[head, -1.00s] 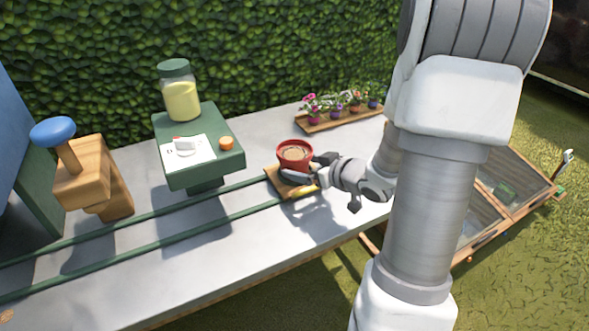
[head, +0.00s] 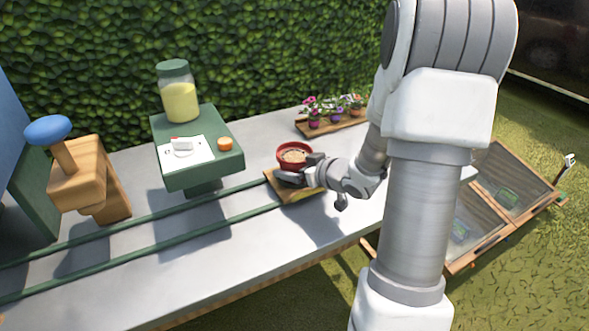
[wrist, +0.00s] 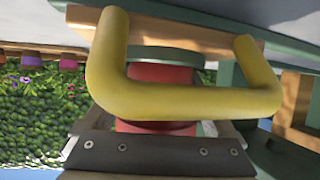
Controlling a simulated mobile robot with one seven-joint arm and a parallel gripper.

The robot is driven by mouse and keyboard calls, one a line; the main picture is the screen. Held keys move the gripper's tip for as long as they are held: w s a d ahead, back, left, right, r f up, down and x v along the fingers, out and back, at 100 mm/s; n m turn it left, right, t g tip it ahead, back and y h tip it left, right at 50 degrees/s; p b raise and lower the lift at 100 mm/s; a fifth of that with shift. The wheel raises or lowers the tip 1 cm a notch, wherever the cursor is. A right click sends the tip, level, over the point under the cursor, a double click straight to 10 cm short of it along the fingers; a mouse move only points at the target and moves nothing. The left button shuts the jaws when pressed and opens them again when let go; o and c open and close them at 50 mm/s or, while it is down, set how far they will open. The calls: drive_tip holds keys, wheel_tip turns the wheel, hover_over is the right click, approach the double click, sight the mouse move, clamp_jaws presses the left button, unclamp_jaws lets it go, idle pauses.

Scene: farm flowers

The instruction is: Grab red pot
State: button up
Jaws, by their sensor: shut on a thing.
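The red pot (head: 282,165), filled with brown soil, stands upright at the small wooden board on the grey table. It also shows in the wrist view (wrist: 160,74), behind a thick yellow handle (wrist: 190,102). My gripper (head: 300,168) reaches in from the right, with its fingers on either side of the pot. It is shut on the red pot. The pot's lower part is partly hidden by the fingers in the head view. I cannot tell whether the pot is clear of the board.
Green rails (head: 150,222) run along the table to the wooden board (head: 300,195). A green stand (head: 200,175) with a yellow-filled jar (head: 180,100) stands left. A flower tray (head: 335,126) lies behind. A wooden lever post (head: 85,180) is far left.

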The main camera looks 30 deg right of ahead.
drive_tip(key=shift+c, duration=1.3)
drive_tip(key=shift+r, duration=0.15)
